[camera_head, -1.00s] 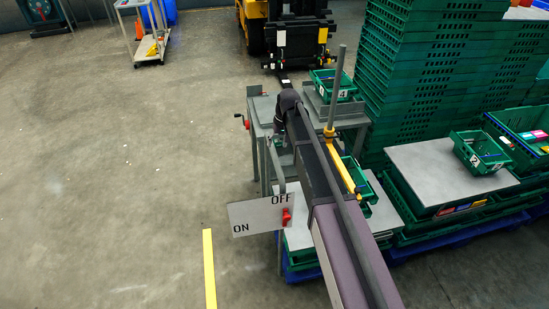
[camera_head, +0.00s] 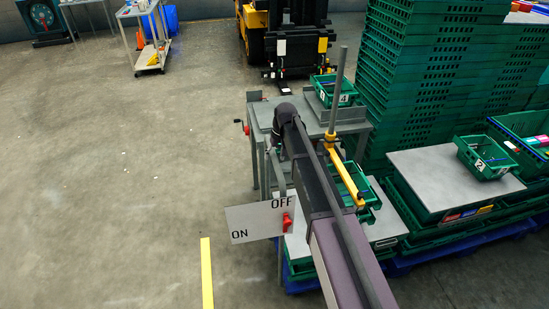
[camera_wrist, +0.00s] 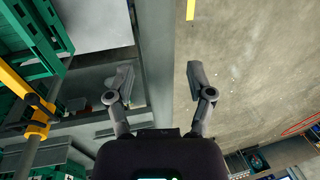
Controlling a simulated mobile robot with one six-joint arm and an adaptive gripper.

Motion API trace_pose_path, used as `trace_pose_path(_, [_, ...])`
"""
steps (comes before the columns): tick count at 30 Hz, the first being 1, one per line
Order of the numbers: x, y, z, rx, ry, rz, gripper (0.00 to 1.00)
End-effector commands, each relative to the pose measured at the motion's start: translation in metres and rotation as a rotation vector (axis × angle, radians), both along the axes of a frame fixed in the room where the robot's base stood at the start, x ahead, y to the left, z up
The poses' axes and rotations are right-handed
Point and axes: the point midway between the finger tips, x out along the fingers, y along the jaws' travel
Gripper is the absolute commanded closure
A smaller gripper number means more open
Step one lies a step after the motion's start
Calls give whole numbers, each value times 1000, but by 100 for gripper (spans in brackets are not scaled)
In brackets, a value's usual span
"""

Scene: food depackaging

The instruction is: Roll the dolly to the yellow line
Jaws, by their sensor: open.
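The yellow line (camera_head: 206,275) is a short strip on the concrete floor, left of my arm at the picture's lower edge. It also shows at the top of the wrist view (camera_wrist: 190,10). Blue dolly-like bases (camera_head: 465,246) sit under the green crates at right; I cannot tell which is the task's dolly. My gripper (camera_wrist: 158,85) is open and empty, its two fingers spread over a grey edge (camera_wrist: 158,50), with floor to the right. I cannot tell whether it touches that edge.
A grey table (camera_head: 262,115) with an upright pole (camera_head: 338,90) and yellow bar (camera_head: 345,172) stands by my arm. An ON/OFF sign (camera_head: 250,222) with a red switch is close. Tall green crates (camera_head: 425,80) block the right; a forklift (camera_head: 290,45) is behind. Left floor is open.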

Motion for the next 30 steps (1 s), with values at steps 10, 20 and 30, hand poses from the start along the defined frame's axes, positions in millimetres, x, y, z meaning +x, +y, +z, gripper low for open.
trace_pose_path(10, [0, 0, 0, 0, 0, 0, 79])
trace_pose_path(20, [0, 0, 0, 0, 0, -1, 100])
trace_pose_path(30, [-1, 2, 0, 2, 1, -20, 100])
